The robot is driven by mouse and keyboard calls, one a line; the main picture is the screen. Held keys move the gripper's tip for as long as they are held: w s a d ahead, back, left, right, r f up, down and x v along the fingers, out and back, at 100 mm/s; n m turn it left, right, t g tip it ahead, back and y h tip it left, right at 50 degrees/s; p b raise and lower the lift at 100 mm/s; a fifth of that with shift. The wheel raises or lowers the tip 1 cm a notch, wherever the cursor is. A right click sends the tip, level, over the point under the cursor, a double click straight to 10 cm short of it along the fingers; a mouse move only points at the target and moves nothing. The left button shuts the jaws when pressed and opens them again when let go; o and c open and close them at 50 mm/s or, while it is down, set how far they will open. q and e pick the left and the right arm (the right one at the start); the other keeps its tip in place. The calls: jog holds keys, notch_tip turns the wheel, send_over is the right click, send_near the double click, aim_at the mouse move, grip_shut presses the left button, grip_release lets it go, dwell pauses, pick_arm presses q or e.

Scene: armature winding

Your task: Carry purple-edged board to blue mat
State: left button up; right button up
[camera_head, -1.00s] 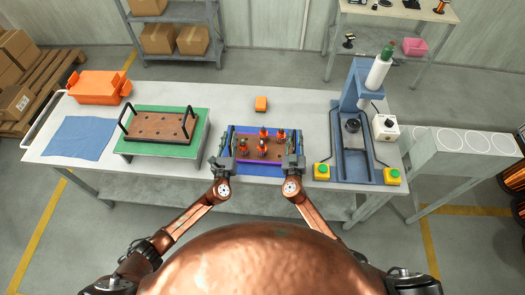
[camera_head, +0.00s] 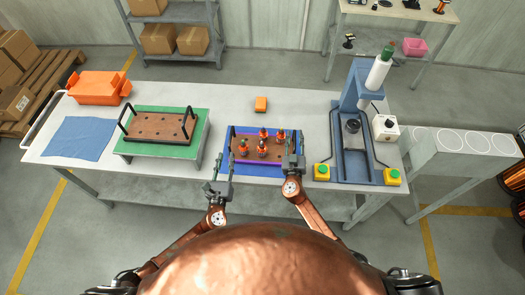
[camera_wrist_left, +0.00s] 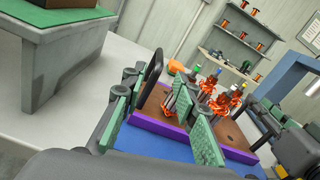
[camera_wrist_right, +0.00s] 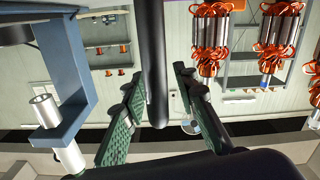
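The purple-edged board (camera_head: 270,149) is brown, has black end handles and carries several orange-and-black armatures (camera_head: 263,150). It lies on the blue mat (camera_head: 258,171) at the table's front middle; the mat shows along its front and left. My left gripper (camera_head: 217,188) is open and empty, off the board's front left corner. In the left wrist view the left handle (camera_wrist_left: 152,78) stands beyond the open fingers, clear of them. My right gripper (camera_head: 293,162) is at the right handle. In the right wrist view that handle (camera_wrist_right: 155,60) stands between open fingers, with small gaps at both sides.
A green-topped stand (camera_head: 128,147) with another handled board (camera_head: 160,127) is to the left. Further left are a flat blue sheet (camera_head: 78,138) and an orange bin (camera_head: 98,87). A blue press (camera_head: 355,150) with yellow button boxes (camera_head: 322,172) stands right. An orange block (camera_head: 261,104) lies behind.

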aim_at(294, 150)
jog(key=shift+s, duration=0.5)
jog(key=s, duration=0.3)
jog(key=s+a, duration=0.1)
jog(key=s, duration=0.7)
jog(key=shift+a+r, duration=0.1)
jog(key=shift+a, duration=0.15)
pick_arm(q)
jog(key=shift+s, duration=0.6)
jog(key=shift+o, duration=0.2)
jog(key=o, duration=0.6)
pick_arm(e)
jog(key=shift+o, duration=0.2)
jog(key=o, duration=0.6)
